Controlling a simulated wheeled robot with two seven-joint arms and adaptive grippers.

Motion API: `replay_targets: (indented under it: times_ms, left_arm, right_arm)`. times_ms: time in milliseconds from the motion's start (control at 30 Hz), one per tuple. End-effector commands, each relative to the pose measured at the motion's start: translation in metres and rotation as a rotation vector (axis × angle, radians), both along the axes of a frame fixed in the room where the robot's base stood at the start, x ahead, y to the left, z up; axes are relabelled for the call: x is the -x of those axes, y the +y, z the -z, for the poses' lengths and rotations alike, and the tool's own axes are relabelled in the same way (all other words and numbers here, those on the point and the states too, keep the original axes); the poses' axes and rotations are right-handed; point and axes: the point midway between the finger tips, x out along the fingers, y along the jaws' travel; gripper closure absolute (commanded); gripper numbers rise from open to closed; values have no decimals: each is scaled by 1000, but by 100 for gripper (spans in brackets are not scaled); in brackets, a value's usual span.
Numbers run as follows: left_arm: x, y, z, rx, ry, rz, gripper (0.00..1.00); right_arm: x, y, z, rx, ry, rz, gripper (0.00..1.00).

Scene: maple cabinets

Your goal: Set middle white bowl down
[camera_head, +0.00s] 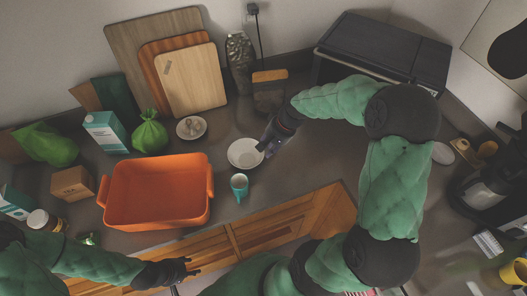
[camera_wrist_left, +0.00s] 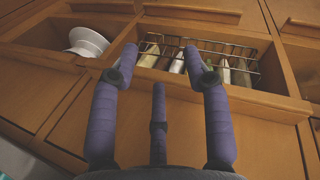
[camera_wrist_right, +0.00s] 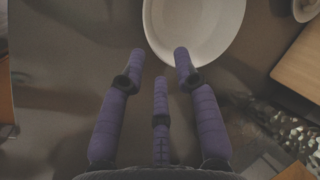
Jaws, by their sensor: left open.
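The white bowl (camera_head: 245,153) is upright on or just above the dark counter, between the small plate and the blue cup. My right gripper (camera_head: 266,147) is at its right rim, pointing down. In the right wrist view the bowl (camera_wrist_right: 205,25) lies at the fingertips (camera_wrist_right: 159,54), with one finger overlapping its rim. The fingers stand apart there, but I cannot tell if they pinch the rim. My left gripper (camera_head: 194,268) is open and empty by the front of the cabinets; its spread fingers (camera_wrist_left: 160,49) show in the left wrist view.
An orange bin (camera_head: 158,216) stands left of the bowl. A blue cup (camera_head: 239,187) is just in front of it, and a small plate (camera_head: 192,136) behind left. Cutting boards (camera_head: 190,80) lean on the wall.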

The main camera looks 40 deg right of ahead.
Motion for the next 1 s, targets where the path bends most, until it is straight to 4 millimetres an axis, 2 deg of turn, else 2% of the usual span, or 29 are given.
replay_targets:
  times_ms: [33,200,400,1000]
  left_arm:
    - [0,0,-3,0,0,0,52]
    - [0,0,-8,0,0,0,52]
    - [0,0,-10,0,0,0,52]
    - [0,0,-10,0,0,0,52]
  right_arm:
    - [2,-4,-12,1,-3,1,68]
    - [10,-11,-40,1,-1,1,68]
    - [16,-16,-58,0,0,0,68]
    - [17,-17,-61,-1,1,0,68]
